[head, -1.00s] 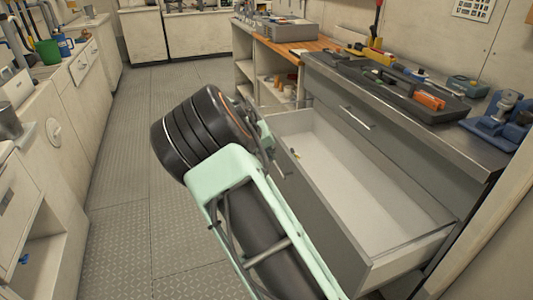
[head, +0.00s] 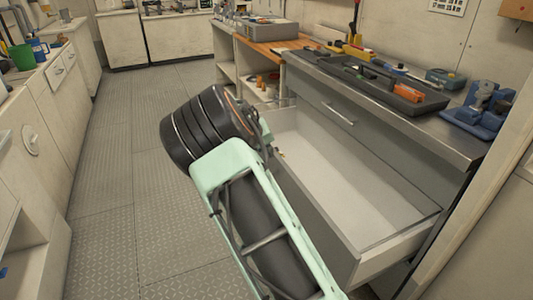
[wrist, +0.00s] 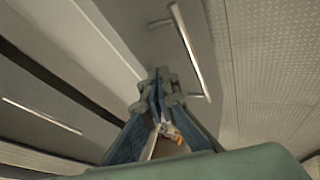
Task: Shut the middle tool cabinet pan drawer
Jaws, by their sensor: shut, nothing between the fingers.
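The grey cabinet's middle pan drawer (head: 345,190) stands pulled well out in the head view, with its pale, nearly empty inside showing. My arm hides part of its front. In the wrist view the drawer front (wrist: 150,30) carries a silver bar handle (wrist: 190,50). My gripper (wrist: 160,88) is shut and empty, over the drawer front and close beside the handle; I cannot tell whether it touches. In the head view my gripper (head: 265,132) is mostly hidden behind my wrist, by the drawer's far front corner.
The drawer above (head: 335,105) is shut. The cabinet top holds a dark tool tray (head: 385,85) and a blue vise (head: 480,110). A wooden-topped bench (head: 275,43) stands beyond.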

